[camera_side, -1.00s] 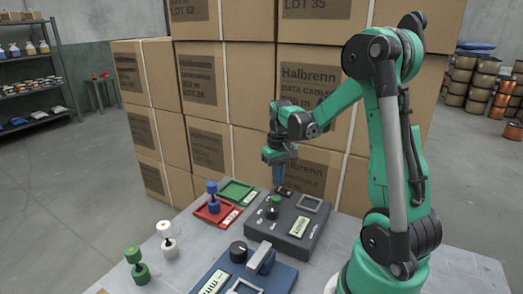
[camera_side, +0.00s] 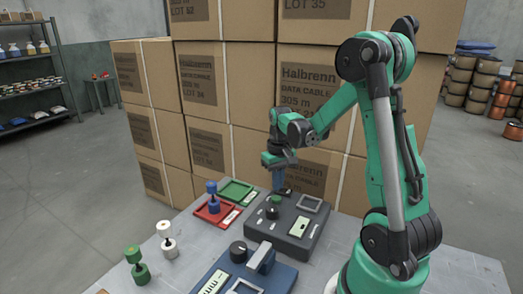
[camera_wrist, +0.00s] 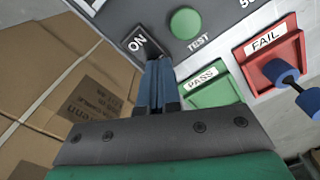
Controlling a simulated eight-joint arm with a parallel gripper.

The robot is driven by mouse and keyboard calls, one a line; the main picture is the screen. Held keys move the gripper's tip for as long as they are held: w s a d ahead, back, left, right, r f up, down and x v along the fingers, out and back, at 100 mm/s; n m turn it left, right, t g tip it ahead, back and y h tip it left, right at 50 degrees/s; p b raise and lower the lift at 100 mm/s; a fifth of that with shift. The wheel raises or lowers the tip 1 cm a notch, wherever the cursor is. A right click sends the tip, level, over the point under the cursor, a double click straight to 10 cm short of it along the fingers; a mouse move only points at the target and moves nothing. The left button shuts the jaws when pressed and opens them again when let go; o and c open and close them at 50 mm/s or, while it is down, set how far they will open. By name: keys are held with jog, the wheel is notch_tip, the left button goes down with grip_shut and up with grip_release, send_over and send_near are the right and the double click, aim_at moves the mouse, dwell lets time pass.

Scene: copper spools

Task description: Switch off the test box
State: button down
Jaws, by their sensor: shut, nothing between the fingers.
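The test box (camera_side: 318,222) is dark grey and stands on the table, with a small display (camera_side: 299,226) on its top. In the wrist view, its black switch (camera_wrist: 150,46) carries the word ON, beside a round green TEST button (camera_wrist: 185,22). My gripper (camera_side: 278,189) is shut and empty, pointing down at the far end of the box. In the wrist view, its blue fingers (camera_wrist: 155,64) are pressed together at the switch's near edge and hide part of it. I cannot tell whether they touch.
Beside the box lie a green PASS tray (camera_wrist: 208,94) and a red FAIL tray (camera_wrist: 262,70) with a blue spool (camera_side: 213,200) in it. A green spool (camera_side: 138,268), a white spool (camera_side: 167,242) and a blue device (camera_side: 283,274) stand nearer. Stacked cartons (camera_side: 210,150) rise behind.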

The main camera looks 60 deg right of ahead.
jog(key=shift+r, duration=3.55)
jog(key=shift+a, duration=0.1)
jog(key=a+r+n+t, duration=0.2)
jog(key=a+n+t, duration=0.4)
jog(key=a, duration=1.4)
jog(key=shift+w+t, duration=0.15)
jog(key=shift+t, duration=0.35)
